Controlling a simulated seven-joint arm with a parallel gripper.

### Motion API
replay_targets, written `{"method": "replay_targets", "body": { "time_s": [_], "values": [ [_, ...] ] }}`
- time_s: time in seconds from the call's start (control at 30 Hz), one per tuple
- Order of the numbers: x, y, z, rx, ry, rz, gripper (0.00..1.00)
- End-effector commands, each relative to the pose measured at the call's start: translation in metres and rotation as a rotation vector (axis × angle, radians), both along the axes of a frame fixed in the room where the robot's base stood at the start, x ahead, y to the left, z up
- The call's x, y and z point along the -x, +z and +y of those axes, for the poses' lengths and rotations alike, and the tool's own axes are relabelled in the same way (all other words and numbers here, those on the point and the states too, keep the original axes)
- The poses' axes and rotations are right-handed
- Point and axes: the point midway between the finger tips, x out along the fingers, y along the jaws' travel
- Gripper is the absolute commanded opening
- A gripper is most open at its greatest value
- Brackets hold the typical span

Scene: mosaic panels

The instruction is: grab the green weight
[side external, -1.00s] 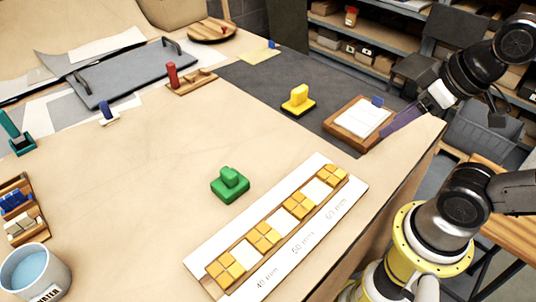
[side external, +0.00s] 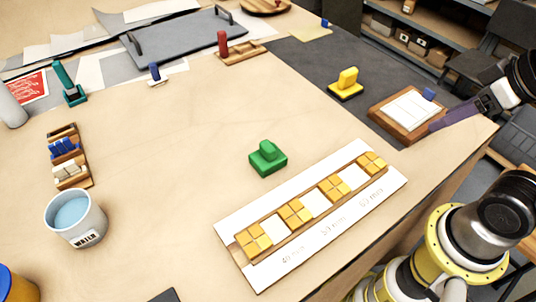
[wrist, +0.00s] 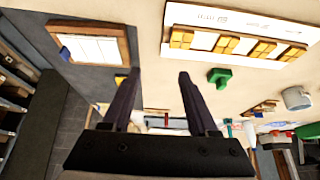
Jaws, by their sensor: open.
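The green weight (side external: 267,160) is a small block with a raised grip, standing on the bare wooden table behind the mosaic strip in the side view. It also shows right of centre in the wrist view (wrist: 219,77), beyond the right finger and apart from it. My gripper (wrist: 159,76) is open, with two dark purple fingers spread and nothing between them. In the side view my gripper (side external: 452,116) is at the right, by the framed white panel, well away from the green weight.
The mosaic strip (side external: 232,229) with yellow and white tiles lies in front of the weight. A yellow weight (side external: 347,81) stands on the dark mat, near the framed white panel (side external: 385,121). A water cup (side external: 90,232) is at left. The table around the green weight is clear.

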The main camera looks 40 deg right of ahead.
Motion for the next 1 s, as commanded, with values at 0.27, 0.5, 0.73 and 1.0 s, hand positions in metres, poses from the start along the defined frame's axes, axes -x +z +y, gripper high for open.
{"method": "replay_targets", "body": {
  "time_s": [0.27, 0.5, 0.73, 1.0],
  "values": [
    [0.0000, 0.0000, 0.0000, 0.000, 0.000, 0.000, 0.60],
    [0.0000, 0.0000, 0.0000, 0.000, 0.000, 0.000, 0.65],
    [0.0000, 0.0000, 0.0000, 0.000, 0.000, 0.000, 1.00],
    [0.0003, -0.0001, 0.0000, 0.013, 0.025, 0.001, 1.00]
  ]
}}
